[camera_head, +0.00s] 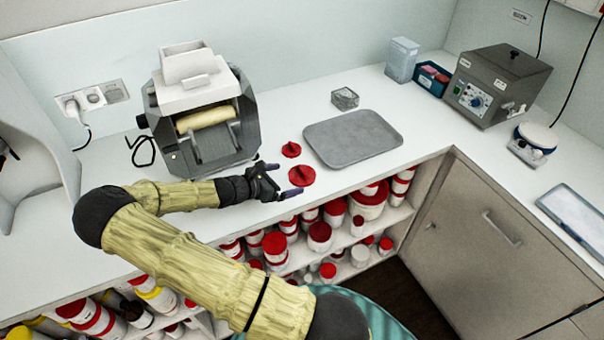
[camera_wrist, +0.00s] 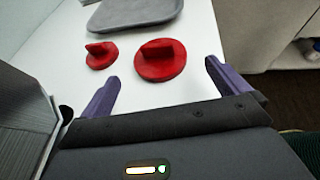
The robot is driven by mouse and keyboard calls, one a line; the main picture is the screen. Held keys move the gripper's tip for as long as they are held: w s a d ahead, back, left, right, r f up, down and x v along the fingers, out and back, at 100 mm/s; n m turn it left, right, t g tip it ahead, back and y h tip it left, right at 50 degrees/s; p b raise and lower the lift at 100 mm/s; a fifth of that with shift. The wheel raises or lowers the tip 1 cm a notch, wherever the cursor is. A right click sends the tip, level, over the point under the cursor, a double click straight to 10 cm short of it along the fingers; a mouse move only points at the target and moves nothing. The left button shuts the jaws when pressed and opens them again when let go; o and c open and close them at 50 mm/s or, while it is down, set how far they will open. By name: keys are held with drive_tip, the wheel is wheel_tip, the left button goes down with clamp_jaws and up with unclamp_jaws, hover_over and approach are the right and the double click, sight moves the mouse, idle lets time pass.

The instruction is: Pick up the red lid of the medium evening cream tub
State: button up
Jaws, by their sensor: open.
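Two red lids with raised grips lie on the white counter. The larger red lid (camera_head: 301,176) is nearer the counter's front edge, and the smaller red lid (camera_head: 291,149) lies behind it. In the wrist view the larger lid (camera_wrist: 160,59) is ahead of the gap between my fingers, and the smaller lid (camera_wrist: 101,55) is to its left. I cannot tell from a label which lid belongs to the medium evening cream tub. My gripper (camera_head: 280,180) is open and empty, just left of the larger lid. In the wrist view its purple fingers (camera_wrist: 160,82) stand wide apart.
The mill (camera_head: 205,125) stands close behind my gripper. Shelves below the counter hold several red-lidded tubs (camera_head: 320,236). Bare counter lies around the lids.

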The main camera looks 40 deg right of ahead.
sight(300, 175)
drive_tip(key=shift+p+x, duration=0.65)
drive_tip(key=shift+x, duration=1.7)
drive_tip(key=shift+f, duration=0.1)
drive_tip(key=c, duration=0.9)
